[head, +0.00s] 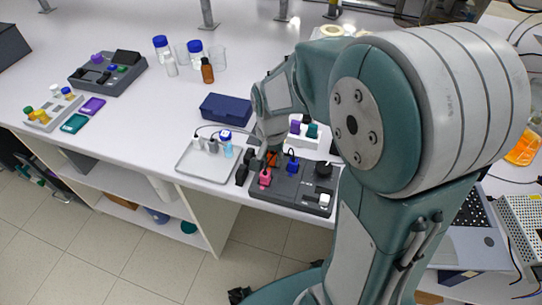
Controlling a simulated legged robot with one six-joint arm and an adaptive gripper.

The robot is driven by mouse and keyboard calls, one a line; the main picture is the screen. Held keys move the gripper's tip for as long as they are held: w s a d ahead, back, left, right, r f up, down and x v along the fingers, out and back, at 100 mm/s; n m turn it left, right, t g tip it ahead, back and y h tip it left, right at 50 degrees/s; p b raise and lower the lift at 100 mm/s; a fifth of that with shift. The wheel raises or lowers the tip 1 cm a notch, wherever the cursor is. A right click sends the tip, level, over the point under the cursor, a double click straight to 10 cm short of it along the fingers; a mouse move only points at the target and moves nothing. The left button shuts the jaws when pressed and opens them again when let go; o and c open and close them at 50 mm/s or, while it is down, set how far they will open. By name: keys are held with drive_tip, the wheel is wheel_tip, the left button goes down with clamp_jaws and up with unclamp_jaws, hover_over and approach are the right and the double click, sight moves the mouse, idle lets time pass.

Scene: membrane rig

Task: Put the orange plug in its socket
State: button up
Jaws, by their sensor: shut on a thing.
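The orange plug (272,158) shows as a small patch below my gripper (268,150), at the back left of a dark grey socket box (290,198). My gripper points down and is shut on the orange plug; its fingers are small and partly hidden. A pink plug (265,177) stands at the left of the box and a blue plug (292,164) near its back middle. I cannot tell whether the orange plug touches the box or is in a socket. Its socket cannot be made out.
A light tray (188,165) with small bottles lies left of the box. A dark blue case (226,109) lies behind it. A white holder with purple and teal pieces (311,141) stands behind the box. The bench's front edge is close. The bench farther left has clear room.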

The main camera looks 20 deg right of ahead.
drive_tip(key=shift+s+f, duration=0.3)
drive_tip(key=shift+f, duration=0.1)
drive_tip(key=o, duration=0.9)
drive_tip(key=shift+w+f, duration=0.1)
drive_tip(key=shift+a, duration=0.1)
drive_tip(key=shift+w, duration=0.1)
drive_tip(key=shift+w+a+r, duration=0.1)
drive_tip(key=shift+r, duration=0.5)
wheel_tip(320, 180, up, 11)
drive_tip(key=shift+f, duration=0.1)
